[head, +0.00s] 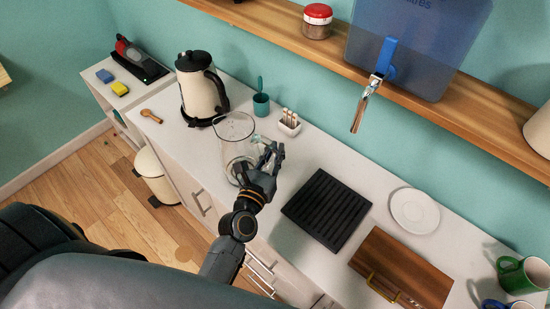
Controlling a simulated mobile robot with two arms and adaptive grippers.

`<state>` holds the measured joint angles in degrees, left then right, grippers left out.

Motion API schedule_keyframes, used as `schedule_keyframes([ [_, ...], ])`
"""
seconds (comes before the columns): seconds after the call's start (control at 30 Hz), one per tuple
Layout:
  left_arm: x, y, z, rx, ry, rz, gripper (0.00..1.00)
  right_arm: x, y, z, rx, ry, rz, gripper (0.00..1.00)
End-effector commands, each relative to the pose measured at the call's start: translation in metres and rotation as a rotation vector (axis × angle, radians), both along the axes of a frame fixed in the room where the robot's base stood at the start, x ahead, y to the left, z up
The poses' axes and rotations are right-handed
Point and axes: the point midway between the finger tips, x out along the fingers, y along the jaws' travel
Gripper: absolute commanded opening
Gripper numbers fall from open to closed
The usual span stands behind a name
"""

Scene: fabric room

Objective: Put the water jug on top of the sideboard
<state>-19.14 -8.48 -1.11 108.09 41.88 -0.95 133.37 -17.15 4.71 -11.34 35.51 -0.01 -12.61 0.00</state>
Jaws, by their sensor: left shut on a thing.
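The water jug (234,130) is clear glass with a wide rim, and it is upright or nearly so. My left gripper (268,160) is at the jug's right side and shut on it, seemingly at the handle. The fingers hide that part of the jug. The white sideboard (290,240) runs from upper left to lower right, with handled drawers and doors at its front. The jug shows over its front part; I cannot tell whether its base touches the top. My right gripper is not in view.
A cream kettle (202,92), teal cup (261,104) and small white holder (289,124) stand behind the jug. A black ribbed tray (327,211), white plate (414,210), wooden box (401,268) and green mug (522,274) are to the right. A wall shelf (420,98) overhangs the back.

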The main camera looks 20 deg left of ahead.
Motion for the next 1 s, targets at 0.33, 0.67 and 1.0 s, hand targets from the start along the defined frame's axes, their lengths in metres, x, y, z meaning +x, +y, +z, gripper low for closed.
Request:
schedule_keyframes([
  [0.33, 0.001, 0.001, -0.002, 0.005, -0.008, 0.002, 0.0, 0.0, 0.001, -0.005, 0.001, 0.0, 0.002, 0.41],
  [0.67, 0.0, 0.0, -0.007, 0.0, -0.001, 0.0, 0.37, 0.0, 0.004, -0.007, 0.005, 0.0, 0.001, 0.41],
  [1.0, -0.01, 0.0, -0.007, 0.0, 0.001, 0.0, 0.37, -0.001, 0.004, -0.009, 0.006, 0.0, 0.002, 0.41],
])
